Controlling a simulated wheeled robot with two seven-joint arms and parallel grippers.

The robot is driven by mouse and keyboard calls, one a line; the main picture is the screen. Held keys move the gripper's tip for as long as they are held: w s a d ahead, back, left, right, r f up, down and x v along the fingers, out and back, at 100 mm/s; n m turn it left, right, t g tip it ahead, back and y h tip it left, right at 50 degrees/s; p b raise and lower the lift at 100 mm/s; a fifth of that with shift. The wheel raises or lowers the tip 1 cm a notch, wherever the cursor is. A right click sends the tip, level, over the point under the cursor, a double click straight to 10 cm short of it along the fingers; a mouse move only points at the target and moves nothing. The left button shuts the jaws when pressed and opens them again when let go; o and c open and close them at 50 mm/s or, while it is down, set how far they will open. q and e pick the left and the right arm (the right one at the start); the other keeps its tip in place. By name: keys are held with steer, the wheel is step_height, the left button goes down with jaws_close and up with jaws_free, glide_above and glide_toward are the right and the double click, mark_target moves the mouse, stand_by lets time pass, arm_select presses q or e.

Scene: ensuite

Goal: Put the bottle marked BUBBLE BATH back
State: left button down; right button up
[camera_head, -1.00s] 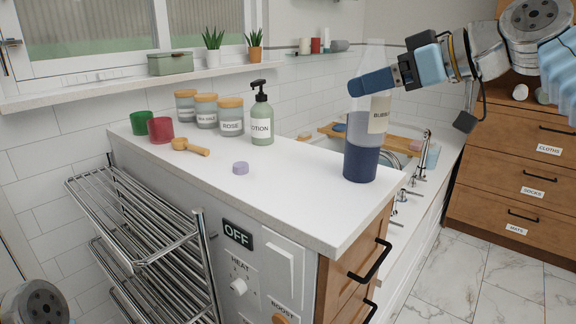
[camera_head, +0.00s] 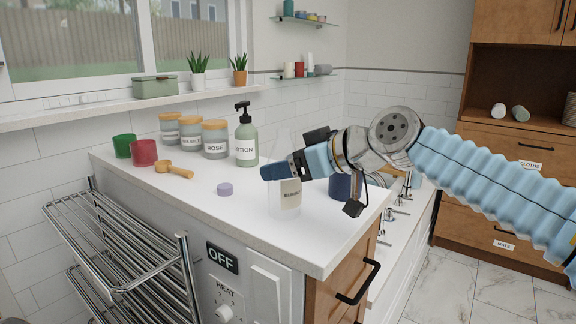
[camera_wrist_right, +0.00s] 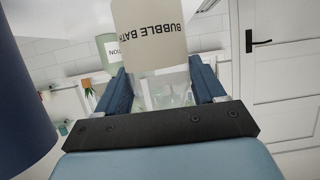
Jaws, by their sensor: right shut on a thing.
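The BUBBLE BATH bottle (camera_head: 291,197) is clear with a cream label and upright over the white counter, left of a dark blue container (camera_head: 341,187). Its base is at or just above the counter; I cannot tell if it touches. My right gripper (camera_head: 283,170) is shut on its clear upper part. In the right wrist view the bottle (camera_wrist_right: 152,38) sits between both fingers, its lettering upside down, and the dark blue container (camera_wrist_right: 22,100) fills the left edge. My left gripper is out of view.
A lilac cap (camera_head: 224,189) lies on the counter left of the bottle. The front counter is clear.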

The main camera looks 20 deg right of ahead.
steer(key=o, duration=0.7)
steer(key=shift+f, duration=0.15)
steer(key=o, duration=0.4)
steer(key=shift+o, duration=0.2)
steer(key=shift+r, duration=0.3)
steer(key=v, duration=1.2)
steer(key=shift+b, duration=0.45)
steer(key=shift+d+f, duration=0.1)
steer(key=shift+f, duration=0.05)
